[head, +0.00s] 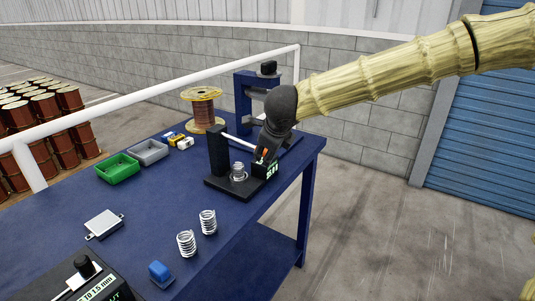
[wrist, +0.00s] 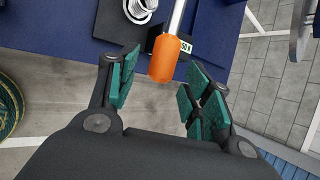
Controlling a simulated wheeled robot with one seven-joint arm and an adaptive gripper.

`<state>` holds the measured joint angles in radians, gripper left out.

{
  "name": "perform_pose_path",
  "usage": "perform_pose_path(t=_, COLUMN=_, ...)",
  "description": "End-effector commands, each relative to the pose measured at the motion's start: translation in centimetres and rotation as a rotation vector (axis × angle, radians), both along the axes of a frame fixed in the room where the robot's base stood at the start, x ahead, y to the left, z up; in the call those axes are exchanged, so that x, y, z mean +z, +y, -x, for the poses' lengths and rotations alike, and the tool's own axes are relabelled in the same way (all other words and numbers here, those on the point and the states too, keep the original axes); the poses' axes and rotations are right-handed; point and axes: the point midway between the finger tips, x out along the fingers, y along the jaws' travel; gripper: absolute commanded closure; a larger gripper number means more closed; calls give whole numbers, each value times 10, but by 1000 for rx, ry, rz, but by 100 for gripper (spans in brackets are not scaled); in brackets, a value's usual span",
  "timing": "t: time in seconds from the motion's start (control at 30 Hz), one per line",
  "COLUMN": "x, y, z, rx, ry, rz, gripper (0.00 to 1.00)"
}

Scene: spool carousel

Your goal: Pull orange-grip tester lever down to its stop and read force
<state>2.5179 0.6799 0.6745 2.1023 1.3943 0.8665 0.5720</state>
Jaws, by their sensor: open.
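The tester (head: 217,150) stands on the blue table, with a black base, an upright post and a coil spring (head: 239,172) on it. The spring also shows at the top of the wrist view (wrist: 139,8). Its silver lever (head: 238,142) runs from the post toward my gripper (head: 265,150). The orange grip (wrist: 165,58) lies between the fingertips of my open gripper (wrist: 160,78) in the wrist view, with gaps on both sides. In the head view my gripper mostly hides the grip.
Two loose springs (head: 187,243), a blue block (head: 160,272) and a small scale-like plate (head: 103,224) lie nearer on the table. Green (head: 117,169) and grey (head: 149,152) trays, a wire spool (head: 202,108) and a blue press (head: 243,98) stand farther back. Open floor lies right of the table.

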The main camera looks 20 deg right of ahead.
Motion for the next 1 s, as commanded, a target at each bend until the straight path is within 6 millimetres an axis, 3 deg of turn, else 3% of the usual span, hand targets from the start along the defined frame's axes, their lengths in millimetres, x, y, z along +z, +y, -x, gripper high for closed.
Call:
perform_pose_path(t=0.2, x=30, y=0, z=22, rx=-1, ry=-3, rz=-1, gripper=50)
perform_pose_path(t=0.5, x=56, y=0, z=44, rx=0, ry=1, rz=1, gripper=50)
perform_pose_path(t=1.0, x=61, y=1, z=48, rx=-1, ry=3, rz=-1, gripper=50)
